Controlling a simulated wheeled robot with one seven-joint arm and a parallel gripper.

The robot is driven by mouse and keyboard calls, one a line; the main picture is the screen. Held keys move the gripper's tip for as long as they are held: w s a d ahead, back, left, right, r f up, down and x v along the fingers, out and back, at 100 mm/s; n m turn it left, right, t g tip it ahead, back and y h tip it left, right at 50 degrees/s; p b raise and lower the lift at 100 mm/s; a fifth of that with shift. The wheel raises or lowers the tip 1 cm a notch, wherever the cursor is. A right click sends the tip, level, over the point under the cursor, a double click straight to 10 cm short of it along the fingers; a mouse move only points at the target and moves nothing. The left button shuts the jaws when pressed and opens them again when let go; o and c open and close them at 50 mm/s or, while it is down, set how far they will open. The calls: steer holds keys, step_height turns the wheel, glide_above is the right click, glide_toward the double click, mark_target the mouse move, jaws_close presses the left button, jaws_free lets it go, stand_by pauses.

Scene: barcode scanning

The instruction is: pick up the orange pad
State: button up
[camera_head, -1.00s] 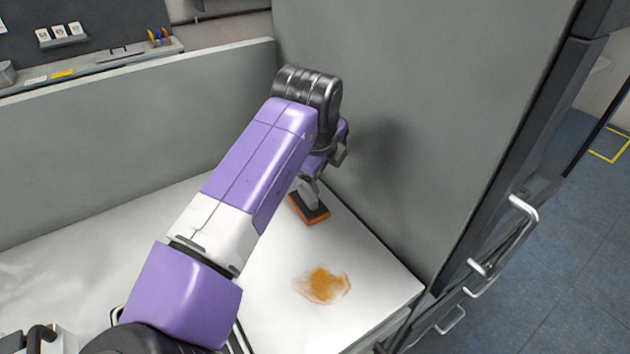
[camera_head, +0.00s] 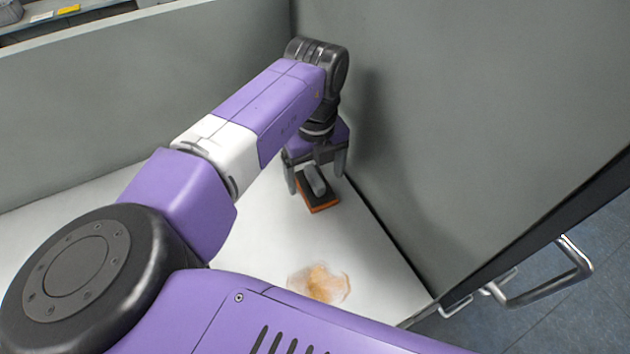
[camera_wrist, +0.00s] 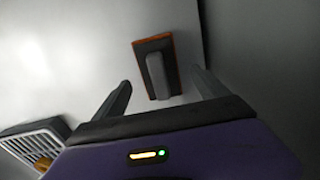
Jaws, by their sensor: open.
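The orange pad (camera_head: 320,206) lies on the white table, with a dark top and a grey handle (camera_head: 316,181) standing up along its middle. In the wrist view the pad (camera_wrist: 142,47) lies ahead of the fingers, its handle (camera_wrist: 158,76) roughly upright in the picture. My gripper (camera_head: 316,182) is open, with one finger on each side of the pad in the head view. In the wrist view my gripper (camera_wrist: 163,84) shows nothing between its fingertips but the pad beyond them. I cannot tell the exact height of the fingers above the pad.
An orange-brown stain (camera_head: 320,284) marks the white table (camera_head: 375,265) in front of the pad. A tall grey panel (camera_head: 440,110) stands close on the right, and a low grey wall (camera_head: 130,85) runs behind. A grey slatted object (camera_wrist: 32,142) shows at the wrist view's lower left.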

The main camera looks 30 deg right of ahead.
mark_target(315, 178)
steer(key=shift+f, duration=0.95)
steer(key=c, duration=1.5)
steer(key=shift+r, duration=0.15)
step_height(315, 178, up, 20)
steer(key=shift+f+b, duration=0.1)
steer(key=shift+b, duration=0.35)
